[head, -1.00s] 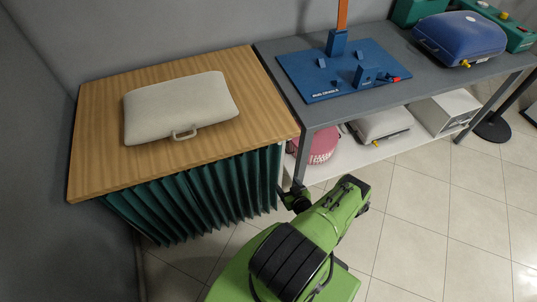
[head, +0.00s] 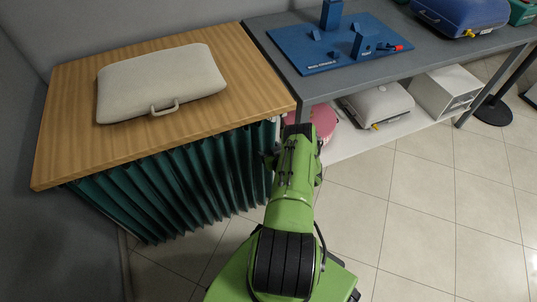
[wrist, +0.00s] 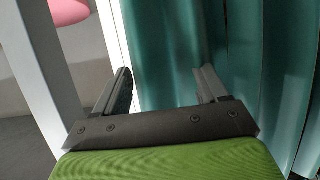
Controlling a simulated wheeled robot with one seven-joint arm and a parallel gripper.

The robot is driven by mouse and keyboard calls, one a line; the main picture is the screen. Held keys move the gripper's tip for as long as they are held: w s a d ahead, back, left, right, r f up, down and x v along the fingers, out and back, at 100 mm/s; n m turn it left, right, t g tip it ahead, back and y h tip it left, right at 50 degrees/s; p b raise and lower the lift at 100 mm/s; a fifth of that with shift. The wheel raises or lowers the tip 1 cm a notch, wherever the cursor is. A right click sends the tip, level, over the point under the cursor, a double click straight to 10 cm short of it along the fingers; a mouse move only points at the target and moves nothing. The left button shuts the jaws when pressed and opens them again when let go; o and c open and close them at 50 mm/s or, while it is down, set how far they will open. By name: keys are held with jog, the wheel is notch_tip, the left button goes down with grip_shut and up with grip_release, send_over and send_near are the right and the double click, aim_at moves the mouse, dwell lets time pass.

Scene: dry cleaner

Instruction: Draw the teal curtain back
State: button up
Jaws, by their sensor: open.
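The teal curtain (head: 172,186) hangs in folds under the wooden-topped table (head: 65,105), spread across its front. In the wrist view the curtain (wrist: 240,45) fills the middle and right. My gripper (wrist: 163,82) is open there, its two dark fingers apart, with the curtain's left edge part in front of and between them. I cannot tell whether the fingers touch the cloth. In the head view my gripper (head: 272,158) is at the curtain's right end, by the table's front right corner, and mostly hidden behind my green arm.
A pale padded case (head: 160,80) lies on the wooden table. To the right is a grey workbench (head: 395,75) with a blue board (head: 305,58) and a blue case (head: 460,17). Its lower shelf (head: 365,140) holds a pink basket (head: 324,119). The tiled floor in front is clear.

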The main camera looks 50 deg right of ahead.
jog(key=shift+w+d+f, duration=0.15)
jog(key=shift+w+d, duration=0.2)
jog(key=shift+w, duration=0.1)
